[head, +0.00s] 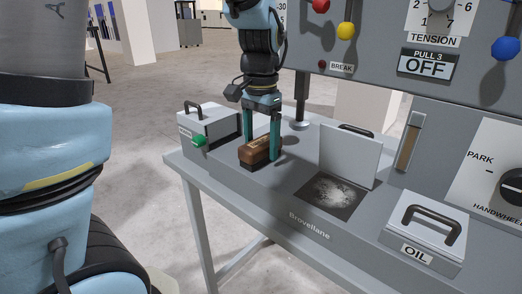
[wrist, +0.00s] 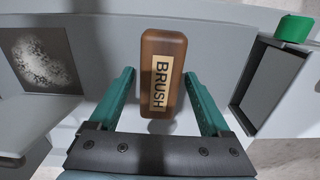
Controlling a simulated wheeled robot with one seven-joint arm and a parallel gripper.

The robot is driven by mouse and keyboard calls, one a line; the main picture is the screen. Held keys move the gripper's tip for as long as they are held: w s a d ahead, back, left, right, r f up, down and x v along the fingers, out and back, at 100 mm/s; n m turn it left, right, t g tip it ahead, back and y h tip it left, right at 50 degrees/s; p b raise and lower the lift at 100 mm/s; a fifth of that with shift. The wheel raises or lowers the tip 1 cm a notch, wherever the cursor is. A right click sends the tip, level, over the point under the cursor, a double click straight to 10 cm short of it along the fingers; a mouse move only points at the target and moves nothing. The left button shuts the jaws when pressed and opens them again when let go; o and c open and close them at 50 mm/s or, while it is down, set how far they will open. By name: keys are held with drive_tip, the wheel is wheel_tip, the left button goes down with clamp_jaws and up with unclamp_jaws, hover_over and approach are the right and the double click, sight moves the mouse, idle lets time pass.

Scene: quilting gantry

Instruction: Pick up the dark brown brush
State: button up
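The dark brown brush (head: 259,152) lies on the grey table at its left end in the head view. In the wrist view the brush (wrist: 163,75) shows a pale label reading "BRUSH". My gripper (head: 262,158) points down over the brush, with one teal finger on each side of it. In the wrist view my gripper (wrist: 158,82) is open, with a gap between each finger and the brush. The underside of the brush is mostly hidden.
A grey box with a green knob (head: 199,141) stands left of the brush. A dark square panel with pale fluff (head: 331,192) and a raised lid (head: 347,156) are to the right. An OIL box (head: 424,229) is further right. A thin post (head: 301,100) stands behind.

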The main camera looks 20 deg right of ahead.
sight(261, 141)
clamp_jaws()
idle(0.4)
wheel_tip(261, 141, up, 10)
drive_tip(key=shift+b, duration=0.5)
drive_tip(key=shift+c, duration=2.3)
unclamp_jaws()
drive_tip(key=c, duration=0.6)
